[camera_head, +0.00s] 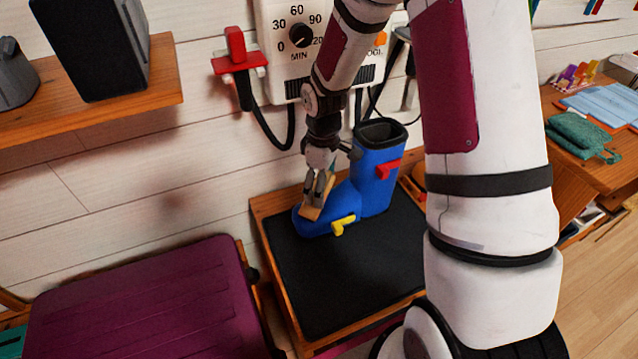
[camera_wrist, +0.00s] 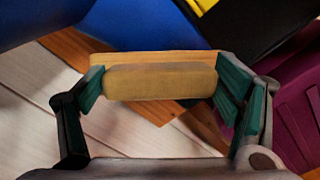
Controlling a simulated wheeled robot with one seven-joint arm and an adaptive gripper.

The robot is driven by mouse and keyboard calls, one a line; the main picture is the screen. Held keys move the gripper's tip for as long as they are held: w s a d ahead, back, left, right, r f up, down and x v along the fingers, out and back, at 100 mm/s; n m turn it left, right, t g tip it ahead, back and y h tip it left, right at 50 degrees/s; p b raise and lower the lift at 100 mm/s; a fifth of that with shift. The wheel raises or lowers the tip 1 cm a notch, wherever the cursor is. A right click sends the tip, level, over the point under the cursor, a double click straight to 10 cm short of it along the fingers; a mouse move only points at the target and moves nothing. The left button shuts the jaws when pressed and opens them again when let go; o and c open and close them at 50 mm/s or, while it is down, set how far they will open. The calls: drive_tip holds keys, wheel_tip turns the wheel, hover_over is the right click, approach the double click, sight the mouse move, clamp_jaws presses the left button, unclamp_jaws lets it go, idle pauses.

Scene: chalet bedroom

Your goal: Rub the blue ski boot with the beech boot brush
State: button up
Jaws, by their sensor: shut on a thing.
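The blue ski boot (camera_head: 374,186) stands upright on the black mat of a low wooden table. It has a red buckle (camera_head: 388,168), a yellow buckle (camera_head: 343,225) and a dark opening at the top. My gripper (camera_head: 318,196) is above the boot's toe, shut on the beech boot brush (camera_head: 312,212). The brush (camera_wrist: 160,80) lies across between both fingers in the wrist view. In the head view the brush is at the toe; I cannot tell whether it touches. Part of the blue boot (camera_wrist: 150,22) shows behind the brush in the wrist view.
The low table's black mat (camera_head: 345,285) is clear in front of the boot. A purple case (camera_head: 150,305) is at left. A wall dryer box (camera_head: 285,60) with hoses hangs behind. A wooden shelf (camera_head: 160,75) holds a dark box. A desk (camera_head: 600,150) is at right.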

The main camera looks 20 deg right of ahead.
drive_tip(key=shift+a, duration=0.15)
drive_tip(key=shift+a+r, duration=0.15)
drive_tip(key=shift+a, duration=1.75)
drive_tip(key=shift+r+p, duration=1.9)
drive_tip(key=shift+r, duration=1.1)
drive_tip(key=shift+r, duration=0.1)
wheel_tip(320, 180, up, 3)
drive_tip(key=shift+f+p, duration=0.1)
drive_tip(key=shift+p, duration=0.85)
